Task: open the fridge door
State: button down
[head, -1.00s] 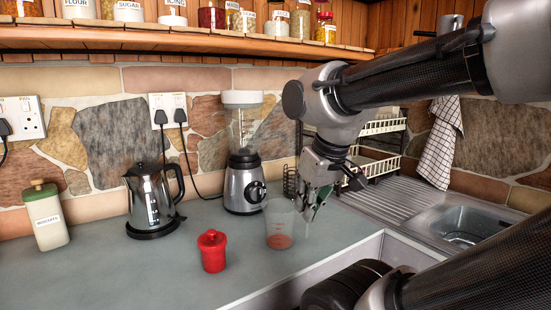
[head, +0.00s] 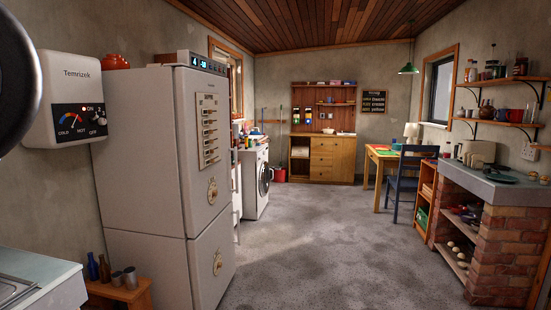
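The white fridge (head: 150,165) stands at the left of the head view, with its front turned to the right. Its upper door (head: 190,185) and lower door (head: 205,275) both look shut. The upper door carries a list-like panel and a round emblem, and the lower door has a similar emblem. A display strip runs along the top. My gripper is out of view; only a dark rounded part, likely of my arm, shows at the upper left edge.
A low wooden stool (head: 118,295) with bottles and cans stands against the fridge's left side. A counter corner (head: 40,285) is at lower left. The grey floor (head: 320,245) before the fridge is clear. A brick plinth (head: 505,250) stands at right, and a blue chair (head: 405,185) farther back.

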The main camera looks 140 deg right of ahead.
aim_at(195, 91)
jog(key=z, duration=4.25)
jog(key=i+l, duration=0.25)
jog(key=i, duration=0.2)
jog(key=i+l, duration=0.25)
jog(key=i, duration=0.25)
jog(key=i+l, duration=0.2)
jog(key=i, duration=0.25)
jog(key=i+l, duration=0.25)
jog(key=i, duration=0.2)
jog(key=i+l, duration=0.25)
jog(key=i, duration=0.2)
jog(key=i+l, duration=0.25)
jog(key=i, duration=0.25)
jog(key=i+l, duration=0.25)
jog(key=i, duration=0.2)
